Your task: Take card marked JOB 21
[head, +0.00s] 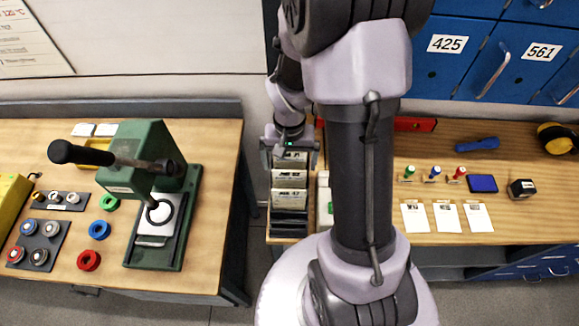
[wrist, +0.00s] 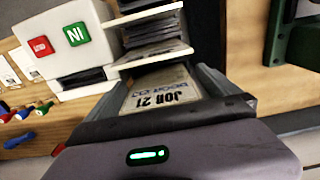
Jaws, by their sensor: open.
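The card marked JOB 21 (wrist: 162,90) shows upside down in the wrist view, sticking out of a slot of a card rack. My gripper (wrist: 165,85) is open, with one finger on each side of the card; I cannot tell whether either touches it. In the head view my gripper (head: 290,150) is above the upper end of the rack (head: 270,226). Several pale cards stand in the rack there, and their print is too small to read surely. My fingers partly cover the uppermost card.
A white box with red and green buttons (wrist: 76,33) stands beside the rack in the wrist view. The green press (head: 150,190) is on the left bench (head: 222,190). Three stamps and pale cards (head: 447,217) lie on the right bench. Blue lockers (head: 470,75) stand behind.

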